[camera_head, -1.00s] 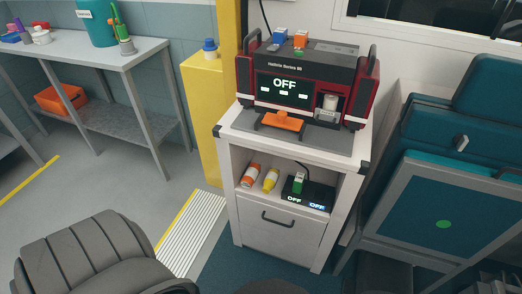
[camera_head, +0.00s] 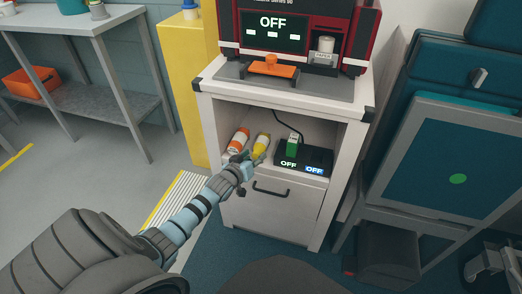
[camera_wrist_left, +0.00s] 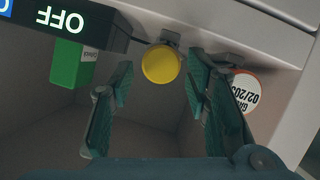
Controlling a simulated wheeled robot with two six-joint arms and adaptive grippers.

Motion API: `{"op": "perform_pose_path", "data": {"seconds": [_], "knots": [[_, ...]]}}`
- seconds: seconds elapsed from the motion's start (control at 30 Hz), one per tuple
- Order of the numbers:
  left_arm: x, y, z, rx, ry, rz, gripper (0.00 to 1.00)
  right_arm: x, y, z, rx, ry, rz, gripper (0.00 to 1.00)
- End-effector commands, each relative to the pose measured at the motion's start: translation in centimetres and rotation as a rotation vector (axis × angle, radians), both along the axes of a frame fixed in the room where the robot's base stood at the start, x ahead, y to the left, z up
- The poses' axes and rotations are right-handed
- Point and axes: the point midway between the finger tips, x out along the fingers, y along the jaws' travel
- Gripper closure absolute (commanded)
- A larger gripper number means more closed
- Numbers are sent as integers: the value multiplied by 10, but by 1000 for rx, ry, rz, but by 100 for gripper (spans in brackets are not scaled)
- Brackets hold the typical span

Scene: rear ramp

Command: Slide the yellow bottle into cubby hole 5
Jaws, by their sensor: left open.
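The yellow bottle (camera_head: 261,146) lies on the open shelf of the white cabinet, beside an orange bottle (camera_head: 240,139) on its left. In the left wrist view the yellow bottle's round end (camera_wrist_left: 161,64) faces the camera, between and beyond the fingers. My left gripper (camera_head: 244,159) is at the front of the shelf, just in front of the two bottles. In the left wrist view its teal fingers (camera_wrist_left: 155,100) are spread apart with nothing between their tips. No cubby hole marked 5 can be made out. My right gripper is not in view.
A black charger (camera_head: 300,161) reading OFF, with a green battery (camera_head: 292,144) in it, sits right of the bottles. The white cabinet (camera_head: 210,115) carries a red and black machine (camera_head: 285,30). A teal folding seat (camera_head: 440,165) stands to the right.

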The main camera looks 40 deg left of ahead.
Motion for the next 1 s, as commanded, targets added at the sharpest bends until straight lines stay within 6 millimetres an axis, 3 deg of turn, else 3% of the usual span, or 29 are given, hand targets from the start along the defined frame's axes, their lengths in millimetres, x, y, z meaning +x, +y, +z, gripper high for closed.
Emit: {"op": "perform_pose_path", "data": {"seconds": [0.03, 0.1, 0.17, 0.37, 0.6, 0.87, 1.0], "knots": [[8, 2, -13, 0, -1, 2, 57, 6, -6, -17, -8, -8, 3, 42], [16, 4, -15, -1, -1, 2, 57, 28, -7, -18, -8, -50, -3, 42], [20, 5, -15, 0, 0, 1, 57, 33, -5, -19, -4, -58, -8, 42], [21, 5, -12, 0, 2, 0, 57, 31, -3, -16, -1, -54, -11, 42], [21, 5, -11, 1, 2, 0, 95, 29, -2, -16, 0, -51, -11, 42], [21, 5, -6, 1, 1, -1, 100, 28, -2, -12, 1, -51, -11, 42], [21, 5, 25, 3, 0, -1, 100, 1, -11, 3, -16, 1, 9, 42]]}}
